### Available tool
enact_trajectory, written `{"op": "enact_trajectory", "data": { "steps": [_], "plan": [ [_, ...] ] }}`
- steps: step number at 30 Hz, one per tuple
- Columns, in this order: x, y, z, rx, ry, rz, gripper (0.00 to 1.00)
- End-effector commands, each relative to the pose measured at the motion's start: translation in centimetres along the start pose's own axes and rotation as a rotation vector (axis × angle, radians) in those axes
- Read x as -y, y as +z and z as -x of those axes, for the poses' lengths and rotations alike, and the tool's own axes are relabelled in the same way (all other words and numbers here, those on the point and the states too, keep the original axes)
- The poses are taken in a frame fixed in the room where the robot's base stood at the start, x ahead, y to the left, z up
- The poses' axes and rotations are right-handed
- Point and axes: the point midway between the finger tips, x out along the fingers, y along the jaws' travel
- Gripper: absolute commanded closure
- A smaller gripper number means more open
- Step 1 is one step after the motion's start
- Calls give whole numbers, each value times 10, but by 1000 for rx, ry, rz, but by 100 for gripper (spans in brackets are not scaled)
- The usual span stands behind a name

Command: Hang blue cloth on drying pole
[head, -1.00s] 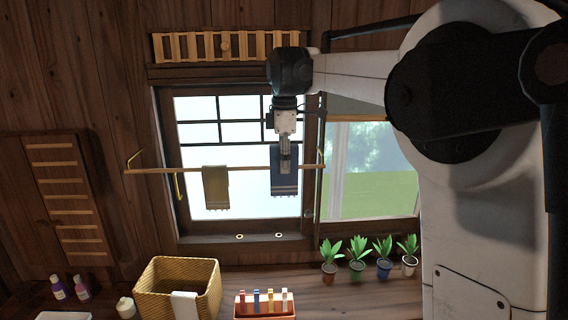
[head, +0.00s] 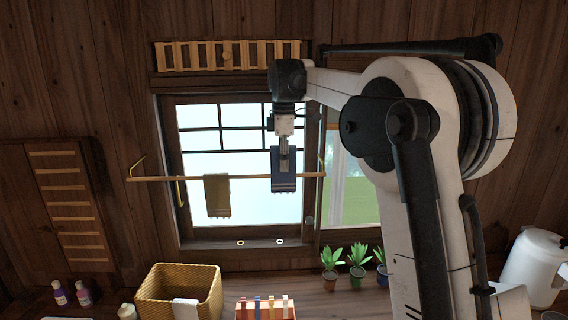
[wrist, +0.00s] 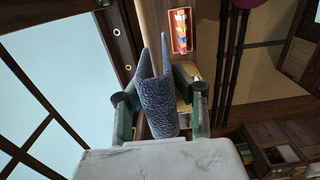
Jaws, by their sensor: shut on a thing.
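The blue cloth (head: 283,183) has pale stripes at its lower edge and hangs from my gripper (head: 284,166). My gripper is shut on its upper part. In the head view the cloth crosses the right part of the wooden drying pole (head: 250,177), with its top above the pole line and its striped edge below. In the wrist view the cloth (wrist: 157,100) is folded between the fingers of my gripper (wrist: 160,115), with two flaps spreading apart.
An olive cloth (head: 217,196) hangs on the pole to the left. The window (head: 225,115) is behind. Below stand a wicker basket (head: 178,288), a box of coloured pegs (head: 265,308) and potted plants (head: 331,268). A white container (head: 533,265) is at right.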

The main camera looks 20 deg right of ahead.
Motion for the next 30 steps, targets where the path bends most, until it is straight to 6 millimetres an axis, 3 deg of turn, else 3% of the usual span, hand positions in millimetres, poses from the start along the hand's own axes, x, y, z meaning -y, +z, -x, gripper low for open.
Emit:
{"op": "enact_trajectory", "data": {
  "steps": [4,30],
  "plan": [
    [-10,0,0,0,0,-1,100],
    [-9,0,-63,0,0,0,100]
  ]
}}
